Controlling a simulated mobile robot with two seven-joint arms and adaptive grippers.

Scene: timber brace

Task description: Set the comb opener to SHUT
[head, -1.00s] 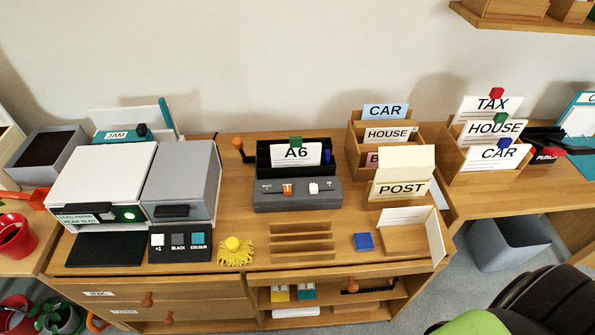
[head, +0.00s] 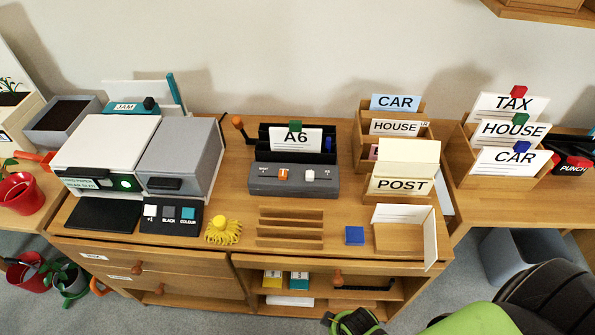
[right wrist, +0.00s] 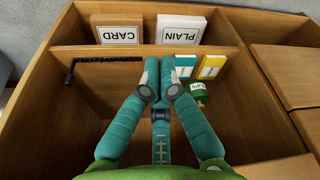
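The comb opener appears to be the grey box (head: 293,181) at the middle back of the desk in the head view. On it are an orange slider knob (head: 283,174) and, to its right, a white knob (head: 309,175). The small labels beside them are unreadable. A black rack behind it holds an A6 card (head: 294,140). My right gripper (right wrist: 160,66) shows teal fingers with their tips together, shut and empty, in the right wrist view facing the desk's open shelf. It is well away from the grey box. My left gripper is in neither view.
The open shelf holds CARD (right wrist: 117,30) and PLAIN (right wrist: 181,30) boxes and a black crank (right wrist: 100,60). A printer (head: 105,155) stands left.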

